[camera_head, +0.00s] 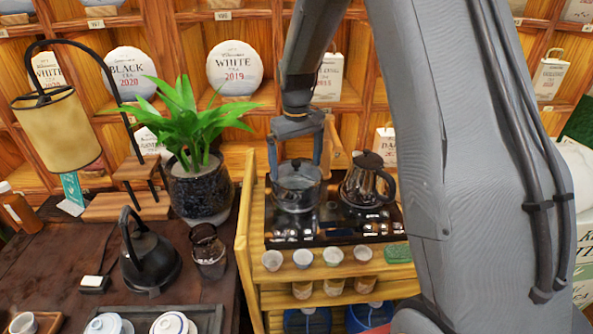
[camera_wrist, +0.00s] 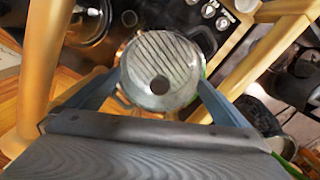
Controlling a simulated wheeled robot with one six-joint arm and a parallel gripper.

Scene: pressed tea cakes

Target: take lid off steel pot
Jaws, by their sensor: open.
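The steel pot (camera_head: 296,196) stands on the black stove top, with its lid (camera_head: 298,177) on. In the wrist view my open gripper (camera_wrist: 161,80) has one finger left and one right of the lid, with nothing held. I cannot tell whether the fingers touch the pot; its lower body is mostly hidden in the wrist view.
A glass teapot (camera_head: 366,184) with a dark lid stands close right of the pot. Small cups (camera_head: 303,258) line the stand's front edge. A potted plant (camera_head: 200,185) and black kettle (camera_head: 148,255) are on the left. A wooden shelf with tea cakes rises behind.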

